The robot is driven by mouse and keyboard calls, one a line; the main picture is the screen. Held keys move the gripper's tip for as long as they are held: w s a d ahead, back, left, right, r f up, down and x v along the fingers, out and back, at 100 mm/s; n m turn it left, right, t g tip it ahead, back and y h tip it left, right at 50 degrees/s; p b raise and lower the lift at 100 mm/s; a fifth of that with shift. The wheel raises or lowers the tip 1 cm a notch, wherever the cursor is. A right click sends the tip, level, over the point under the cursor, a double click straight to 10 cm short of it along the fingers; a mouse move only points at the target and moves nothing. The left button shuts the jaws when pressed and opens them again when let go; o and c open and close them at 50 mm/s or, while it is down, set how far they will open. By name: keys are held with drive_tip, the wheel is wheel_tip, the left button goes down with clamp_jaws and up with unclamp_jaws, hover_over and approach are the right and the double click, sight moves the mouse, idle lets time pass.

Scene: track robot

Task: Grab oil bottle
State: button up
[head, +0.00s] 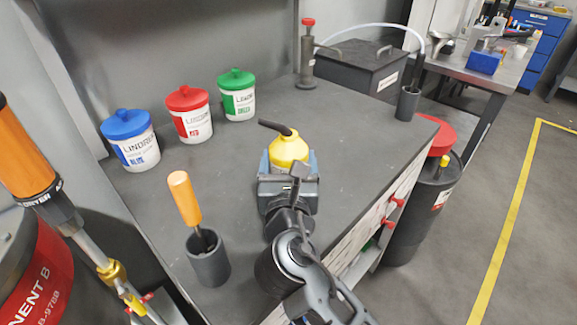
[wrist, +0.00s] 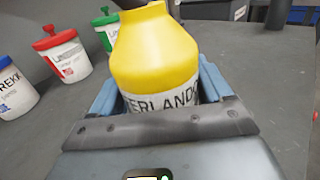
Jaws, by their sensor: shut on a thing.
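The oil bottle (head: 288,149) is yellow with a dark spout pointing left in the head view. It stands upright over the grey bench top, near its middle. In the wrist view the oil bottle (wrist: 156,55) fills the centre, and part of its white label with black letters shows. My gripper (head: 289,170) is shut around the bottle, with a blue finger on each side. In the wrist view my gripper (wrist: 160,98) hides the bottle's lower part. I cannot tell whether its base touches the bench.
Blue-lidded (head: 130,140), red-lidded (head: 189,114) and green-lidded (head: 237,95) tubs stand along the back left of the bench (head: 345,140). A grey cup (head: 208,262) with an orange-handled tool stands front left. A dark box (head: 355,68) is behind. Bench space right of the bottle is clear.

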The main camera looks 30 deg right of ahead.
drive_tip(key=c, duration=0.6)
drive_tip(key=shift+c, duration=0.4)
drive_tip(key=shift+r, duration=0.1)
